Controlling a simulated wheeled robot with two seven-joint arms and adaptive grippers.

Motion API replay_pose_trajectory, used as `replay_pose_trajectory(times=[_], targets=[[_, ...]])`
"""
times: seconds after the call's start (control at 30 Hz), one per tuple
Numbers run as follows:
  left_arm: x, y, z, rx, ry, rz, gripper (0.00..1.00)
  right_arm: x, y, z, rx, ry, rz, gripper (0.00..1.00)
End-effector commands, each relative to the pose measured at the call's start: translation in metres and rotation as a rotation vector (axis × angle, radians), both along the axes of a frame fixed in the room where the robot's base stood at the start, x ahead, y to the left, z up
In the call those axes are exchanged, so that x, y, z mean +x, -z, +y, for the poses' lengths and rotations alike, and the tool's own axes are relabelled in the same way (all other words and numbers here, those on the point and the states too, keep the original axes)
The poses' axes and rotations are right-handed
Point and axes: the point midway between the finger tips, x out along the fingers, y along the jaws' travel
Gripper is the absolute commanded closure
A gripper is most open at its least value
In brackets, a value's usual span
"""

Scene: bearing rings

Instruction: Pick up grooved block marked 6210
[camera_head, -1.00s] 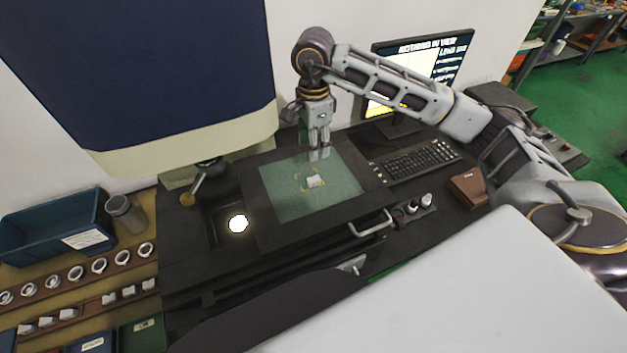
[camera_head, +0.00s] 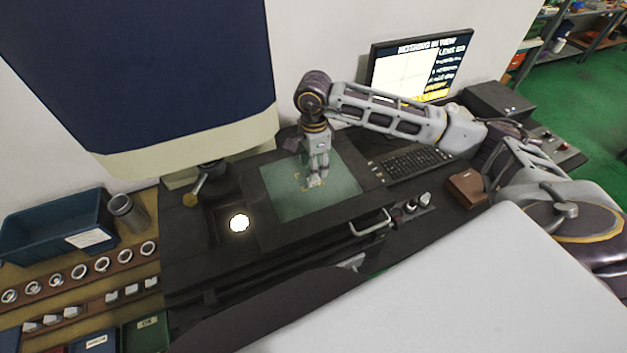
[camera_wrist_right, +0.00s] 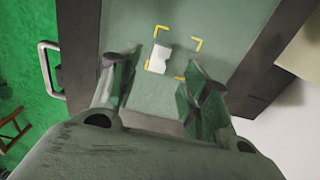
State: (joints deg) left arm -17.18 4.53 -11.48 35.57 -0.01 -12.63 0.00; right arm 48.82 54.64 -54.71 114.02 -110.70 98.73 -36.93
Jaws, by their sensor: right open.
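A small white block (camera_head: 314,183) with a notched side lies on the green glass plate (camera_head: 290,200), inside yellow corner marks. It also shows in the right wrist view (camera_wrist_right: 158,59); no number can be read on it. My right gripper (camera_head: 318,174) points down, right over the block, and partly covers it in the head view. In the right wrist view its two fingers (camera_wrist_right: 156,76) are apart, with the block beyond and between the tips, not gripped. I cannot tell whether a finger touches it. My left gripper is not in view.
A monitor (camera_head: 420,65) and keyboard (camera_head: 418,163) stand behind and right of the plate. A metal handle (camera_head: 370,224) sticks out at the front. Rings (camera_head: 102,265) and other small blocks (camera_head: 130,290) sit in racks at left, near a blue bin (camera_head: 50,226).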

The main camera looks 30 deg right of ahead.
Motion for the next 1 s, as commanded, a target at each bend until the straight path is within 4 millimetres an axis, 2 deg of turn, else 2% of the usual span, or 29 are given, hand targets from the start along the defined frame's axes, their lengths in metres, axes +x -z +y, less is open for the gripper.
replay_pose_trajectory(times=[0.27, 0.7, 1.0], targets=[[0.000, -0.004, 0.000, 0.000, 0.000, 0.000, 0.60, -0.001, 0.007, -0.001, -0.002, 0.001, 0.003, 0.54], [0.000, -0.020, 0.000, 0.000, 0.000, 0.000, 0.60, -0.001, 0.047, -0.003, -0.001, 0.000, 0.002, 0.54], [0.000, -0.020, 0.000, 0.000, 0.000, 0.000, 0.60, -0.001, 0.052, -0.003, 0.000, 0.000, 0.000, 0.54]])
